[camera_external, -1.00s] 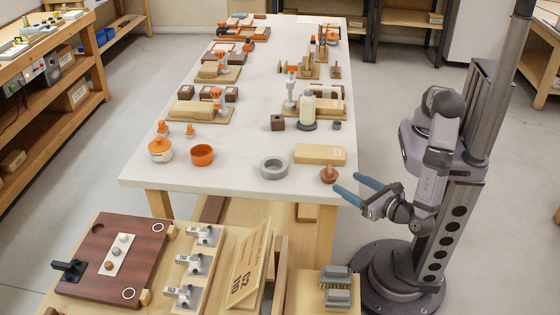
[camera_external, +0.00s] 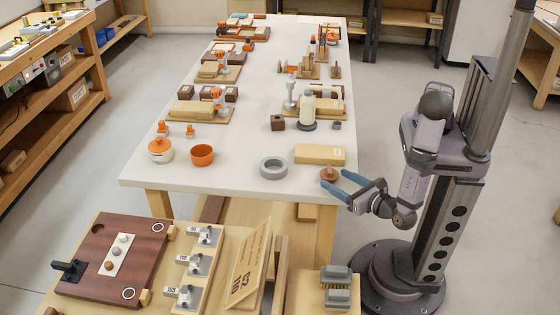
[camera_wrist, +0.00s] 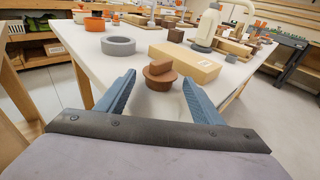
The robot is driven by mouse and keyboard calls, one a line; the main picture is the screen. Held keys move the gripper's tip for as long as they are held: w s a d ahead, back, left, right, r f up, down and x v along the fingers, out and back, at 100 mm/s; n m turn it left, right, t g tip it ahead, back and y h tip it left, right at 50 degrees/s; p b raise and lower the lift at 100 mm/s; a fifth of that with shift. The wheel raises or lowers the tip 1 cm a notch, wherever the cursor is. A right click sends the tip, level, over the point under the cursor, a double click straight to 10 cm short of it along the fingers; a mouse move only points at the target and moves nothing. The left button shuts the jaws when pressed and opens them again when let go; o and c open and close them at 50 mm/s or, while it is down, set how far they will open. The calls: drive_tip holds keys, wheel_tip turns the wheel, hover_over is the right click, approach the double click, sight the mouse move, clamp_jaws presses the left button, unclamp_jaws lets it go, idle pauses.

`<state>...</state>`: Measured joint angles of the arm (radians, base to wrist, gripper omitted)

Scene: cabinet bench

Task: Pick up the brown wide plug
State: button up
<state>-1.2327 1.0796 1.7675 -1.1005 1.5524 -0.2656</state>
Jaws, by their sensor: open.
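The brown wide plug (camera_external: 328,174) stands near the front right corner of the white table. It has a wide round body with a raised grip on top, clearer in the wrist view (camera_wrist: 160,74). My gripper (camera_external: 335,187) is open, with its blue fingers reaching over the table edge towards the plug. In the wrist view the fingers (camera_wrist: 157,88) lie apart, left and right of the plug, which is centred just beyond the tips. The fingers do not appear to touch it. In the outside view the near finger partly overlaps the plug's side.
A long tan block (camera_external: 319,154) lies just behind the plug. A grey ring (camera_external: 273,167) is to its left, and an orange cup (camera_external: 202,155) farther left. A cream bottle-like object (camera_external: 308,108) stands beyond the block. The table's right edge (camera_external: 352,160) is close to my fingers.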

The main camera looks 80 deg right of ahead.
sight(335, 177)
drive_tip(key=shift+x, duration=0.9)
drive_tip(key=c, duration=0.9)
drive_tip(key=shift+r, duration=0.15)
wheel_tip(335, 177, up, 10)
drive_tip(key=shift+f, duration=0.1)
